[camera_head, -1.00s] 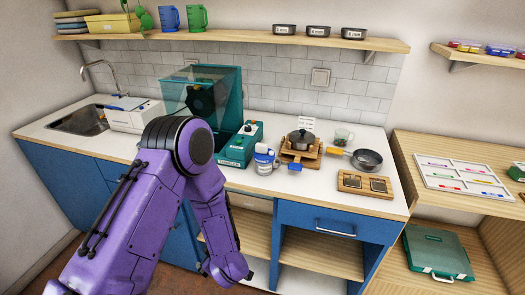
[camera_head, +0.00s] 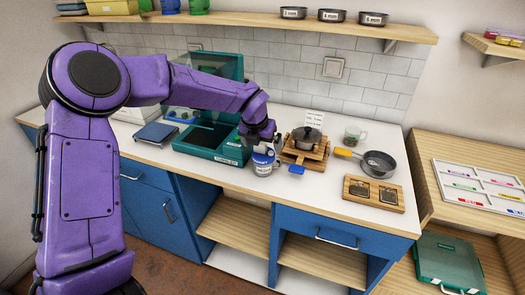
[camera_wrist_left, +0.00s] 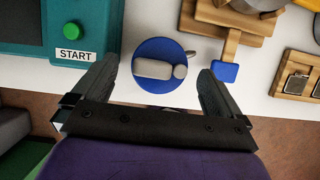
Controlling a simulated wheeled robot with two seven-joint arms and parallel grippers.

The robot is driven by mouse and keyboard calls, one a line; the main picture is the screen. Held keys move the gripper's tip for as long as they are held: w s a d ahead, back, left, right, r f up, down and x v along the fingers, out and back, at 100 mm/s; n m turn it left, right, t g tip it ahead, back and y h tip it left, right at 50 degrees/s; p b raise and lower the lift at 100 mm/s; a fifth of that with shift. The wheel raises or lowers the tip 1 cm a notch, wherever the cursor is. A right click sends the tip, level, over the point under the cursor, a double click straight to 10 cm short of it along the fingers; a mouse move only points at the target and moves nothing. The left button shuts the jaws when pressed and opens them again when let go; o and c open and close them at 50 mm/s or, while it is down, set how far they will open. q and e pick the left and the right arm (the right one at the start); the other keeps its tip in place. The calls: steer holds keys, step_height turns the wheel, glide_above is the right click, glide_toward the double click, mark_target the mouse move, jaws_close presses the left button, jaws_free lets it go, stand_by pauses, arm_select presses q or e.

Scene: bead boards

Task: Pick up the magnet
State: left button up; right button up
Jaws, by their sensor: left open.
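My left gripper (camera_head: 262,141) is over the white and blue container (camera_head: 263,164) on the counter. In the left wrist view the gripper (camera_wrist_left: 160,72) is open, with one finger on each side of a round blue top (camera_wrist_left: 150,80). A grey, handle-like piece (camera_wrist_left: 155,69) lies across that top. Nothing is gripped. I cannot tell for sure which thing is the magnet; the grey piece on the blue top may be it. My right gripper is not in view.
The teal machine (camera_head: 228,153) with a START label stands left of the container. A wooden stand (camera_head: 300,154) with a pot (camera_head: 307,138) and a blue tab is close on the right. A pan (camera_head: 379,164) and a wooden tray (camera_head: 373,193) stand farther right.

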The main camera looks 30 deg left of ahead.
arm_select(q)
steer(key=shift+x, duration=1.4)
steer(key=shift+r, duration=0.15)
steer(key=c, duration=1.2)
